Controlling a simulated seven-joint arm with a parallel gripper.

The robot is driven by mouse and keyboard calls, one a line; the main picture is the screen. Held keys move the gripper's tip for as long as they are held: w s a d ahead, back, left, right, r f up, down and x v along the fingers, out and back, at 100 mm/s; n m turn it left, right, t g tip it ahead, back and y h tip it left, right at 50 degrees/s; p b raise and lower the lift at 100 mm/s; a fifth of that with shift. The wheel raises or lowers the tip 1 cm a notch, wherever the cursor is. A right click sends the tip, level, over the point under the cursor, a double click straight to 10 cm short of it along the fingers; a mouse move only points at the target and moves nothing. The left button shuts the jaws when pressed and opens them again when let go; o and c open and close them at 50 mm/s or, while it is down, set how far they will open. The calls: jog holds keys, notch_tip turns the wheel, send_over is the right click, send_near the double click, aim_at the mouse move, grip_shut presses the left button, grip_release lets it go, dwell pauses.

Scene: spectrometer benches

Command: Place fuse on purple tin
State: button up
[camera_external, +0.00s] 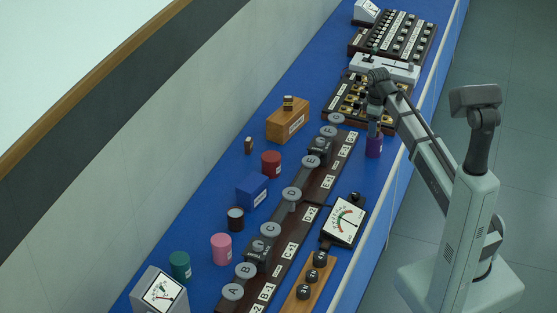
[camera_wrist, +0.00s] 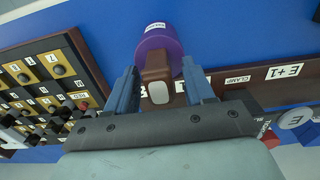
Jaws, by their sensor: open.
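The purple tin (camera_external: 373,147) stands upright near the bench's front edge, right below my gripper (camera_external: 374,132). The tin also shows in the wrist view (camera_wrist: 158,38), beyond the fingertips. A brown block with a pale end, seemingly the fuse (camera_wrist: 157,80), is between my two blue fingers in the wrist view. The fingers are spread, with a narrow gap visible on each side of it. The block overlaps the tin's top in that view and appears to rest on it, though contact is hard to see. In the external view my gripper hides this block.
A dark rail with lettered grey knobs (camera_external: 292,194) runs along the bench. A wooden block (camera_external: 288,124), red tin (camera_external: 271,164), blue box (camera_external: 252,190) and pink tin (camera_external: 221,248) stand further away.

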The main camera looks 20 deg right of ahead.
jog(key=shift+r, duration=0.15)
notch_tip(320, 180, up, 12)
dwell(0.6)
dwell(0.4)
